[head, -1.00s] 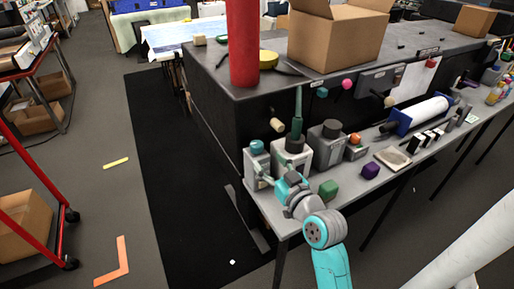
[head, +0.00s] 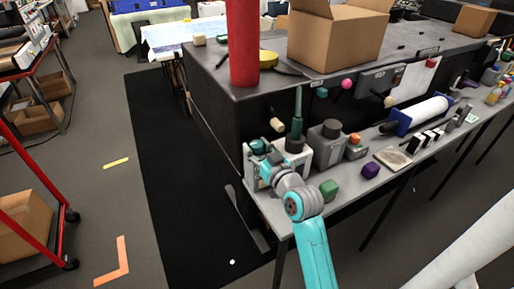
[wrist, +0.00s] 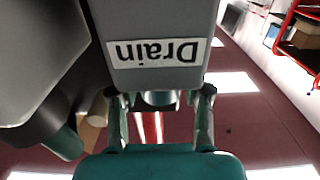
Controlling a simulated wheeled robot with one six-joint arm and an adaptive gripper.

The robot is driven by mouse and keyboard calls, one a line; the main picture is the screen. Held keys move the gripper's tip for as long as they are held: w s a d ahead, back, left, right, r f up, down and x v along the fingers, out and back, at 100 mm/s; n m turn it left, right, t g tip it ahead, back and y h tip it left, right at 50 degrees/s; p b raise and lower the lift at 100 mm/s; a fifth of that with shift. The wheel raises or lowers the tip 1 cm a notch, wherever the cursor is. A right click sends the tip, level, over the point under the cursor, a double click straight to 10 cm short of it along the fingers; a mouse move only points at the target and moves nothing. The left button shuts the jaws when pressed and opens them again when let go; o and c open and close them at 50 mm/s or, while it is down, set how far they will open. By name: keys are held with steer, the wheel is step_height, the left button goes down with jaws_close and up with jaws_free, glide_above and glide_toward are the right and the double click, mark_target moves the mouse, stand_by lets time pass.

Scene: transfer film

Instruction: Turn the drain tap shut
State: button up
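In the wrist view a grey box fills the top, with a white "Drain" label (wrist: 152,52) that reads upside down. A short round fitting (wrist: 158,99), likely the drain tap, shows at the box's lower edge; most of it is hidden. My gripper (wrist: 161,115) has one finger on each side of the fitting, with a gap on both sides, so it is open. In the head view my gripper (head: 266,168) is at the front of the leftmost grey unit with a teal cap (head: 257,146), and hides much of it.
A grey unit with a dark cap (head: 324,142) stands to the right. A green block (head: 328,190) and a purple block (head: 371,171) lie on the grey bench (head: 345,204). In the wrist view a large grey body (wrist: 38,55) is close on the left.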

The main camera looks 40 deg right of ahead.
steer(key=c, duration=0.6)
steer(key=shift+d, duration=0.1)
steer(key=shift+f+n+y, duration=0.1)
steer(key=shift+n+y, duration=0.2)
steer(key=shift+y, duration=0.1)
steer(key=shift+n+t+y, duration=0.3)
steer(key=shift+n+y, duration=0.8)
steer(key=shift+y, duration=0.6)
steer(key=o, duration=1.2)
steer(key=shift+c, duration=0.2)
